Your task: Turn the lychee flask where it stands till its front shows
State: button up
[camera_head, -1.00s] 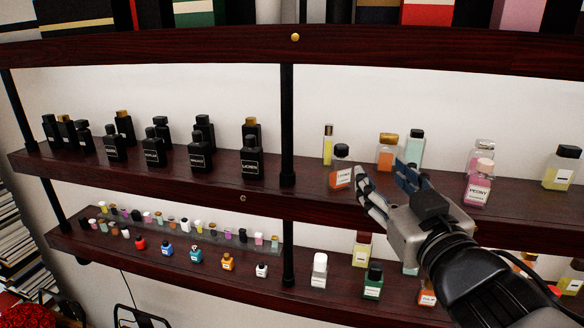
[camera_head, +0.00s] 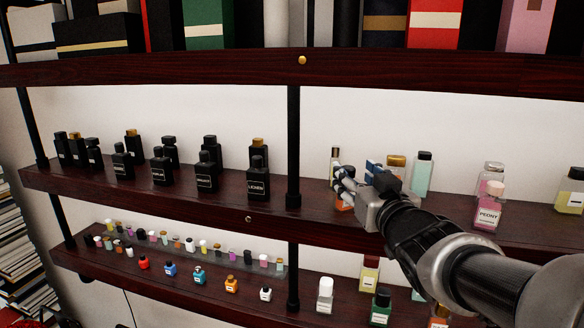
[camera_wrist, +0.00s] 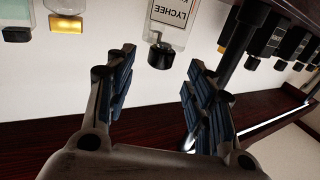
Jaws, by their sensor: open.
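The lychee flask (camera_wrist: 172,14) shows at the top of the wrist view, upside down there, with a LYCHEE label facing that camera and a black cap. Part of it is cut off by the frame edge. My gripper (camera_head: 357,173) is open and empty. In the wrist view its fingers (camera_wrist: 158,64) are spread, with the cap roughly between and beyond them. No contact is visible.
The peony flask (camera_head: 488,207) is to the right. A black post (camera_head: 294,145) and black flasks (camera_head: 257,172) are to the left. An upper shelf (camera_head: 440,70) overhangs.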

aim_at(352, 171)
jog(key=shift+w+a, duration=0.15)
jog(key=shift+w, duration=1)
jog(key=shift+w+a, duration=0.15)
jog(key=shift+w, duration=1)
jog(key=shift+c, duration=0.6)
grip_shut()
jog(key=shift+d, duration=0.1)
